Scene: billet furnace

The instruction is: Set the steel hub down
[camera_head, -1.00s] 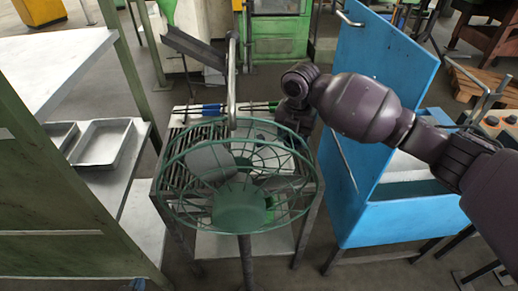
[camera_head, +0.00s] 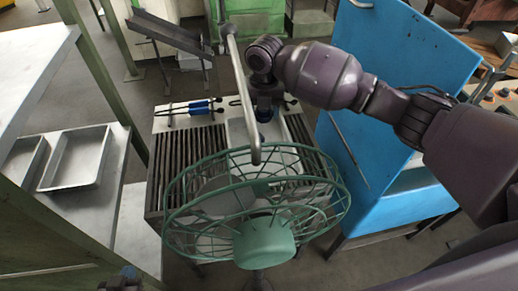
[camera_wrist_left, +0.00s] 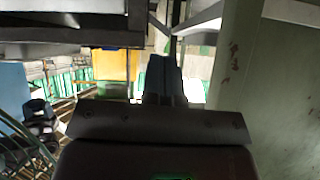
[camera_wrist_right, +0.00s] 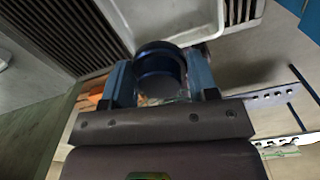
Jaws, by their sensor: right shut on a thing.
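My right gripper (camera_wrist_right: 161,82) is shut on the steel hub (camera_wrist_right: 158,62), a short dark, shiny cylinder between its two blue fingers. In the head view my right gripper (camera_head: 265,112) is low over the slatted table, behind the fan guard, and mostly hides the hub. A pale shallow tray (camera_wrist_right: 170,18) lies just beyond the hub in the right wrist view. I cannot tell whether the hub touches anything below. My left gripper (camera_wrist_left: 166,80) has its fingers together, with nothing visible between them; it shows at the lower left of the head view (camera_head: 127,275).
A green caged fan (camera_head: 264,243) stands in front of the slatted table (camera_head: 185,160), with a bent grey pipe (camera_head: 240,85) above it. Blue-handled tools (camera_head: 198,107) lie at the table's back. A blue cabinet (camera_head: 405,75) stands right; a shelf with metal trays (camera_head: 78,158) stands left.

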